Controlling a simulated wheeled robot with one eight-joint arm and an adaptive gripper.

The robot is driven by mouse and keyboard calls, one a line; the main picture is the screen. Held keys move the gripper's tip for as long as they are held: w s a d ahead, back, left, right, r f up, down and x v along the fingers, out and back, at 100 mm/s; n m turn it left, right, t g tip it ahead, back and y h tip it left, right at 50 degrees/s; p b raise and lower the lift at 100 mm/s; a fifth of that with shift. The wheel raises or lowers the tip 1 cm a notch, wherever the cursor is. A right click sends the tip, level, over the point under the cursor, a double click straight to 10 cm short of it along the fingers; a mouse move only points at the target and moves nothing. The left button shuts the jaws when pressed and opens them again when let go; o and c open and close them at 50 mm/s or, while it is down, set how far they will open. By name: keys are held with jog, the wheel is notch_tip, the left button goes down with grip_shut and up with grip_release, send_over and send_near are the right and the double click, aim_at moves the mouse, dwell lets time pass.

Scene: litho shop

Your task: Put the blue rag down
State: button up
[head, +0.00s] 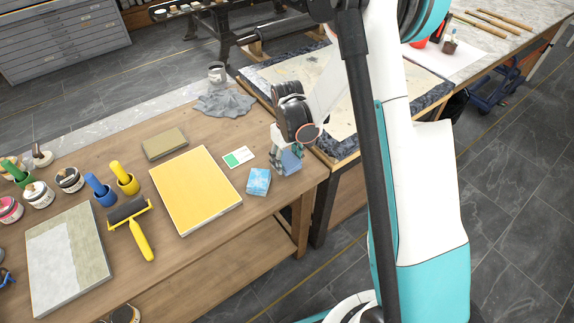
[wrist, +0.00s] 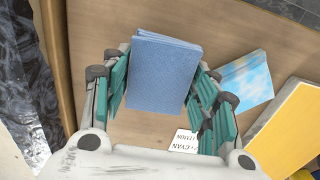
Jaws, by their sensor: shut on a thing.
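The blue rag (wrist: 162,76) is a folded blue block of cloth between the teal finger pads of my gripper (wrist: 162,88) in the wrist view. My gripper is shut on it. In the head view the rag (head: 291,161) shows under my gripper (head: 287,150), at the right end of the wooden table (head: 229,222). I cannot tell whether the rag touches the table top.
A light-blue patterned block (head: 258,181) lies just left of the rag, with a white and green card (head: 238,157) behind it. A yellow slab (head: 195,190) lies further left. A grey cloth (head: 224,103) and a mug (head: 217,73) are at the back. The table's right edge is close.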

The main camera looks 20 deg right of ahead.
aim_at(287, 165)
notch_tip(287, 165, down, 2)
jog(key=shift+f, duration=0.15)
jog(key=shift+s+f+b, duration=0.1)
jog(key=shift+f+b, duration=0.15)
jog(key=shift+b, duration=0.35)
jog(key=o, duration=1.1)
jog(key=shift+o, duration=0.2)
jog(key=shift+f, duration=0.15)
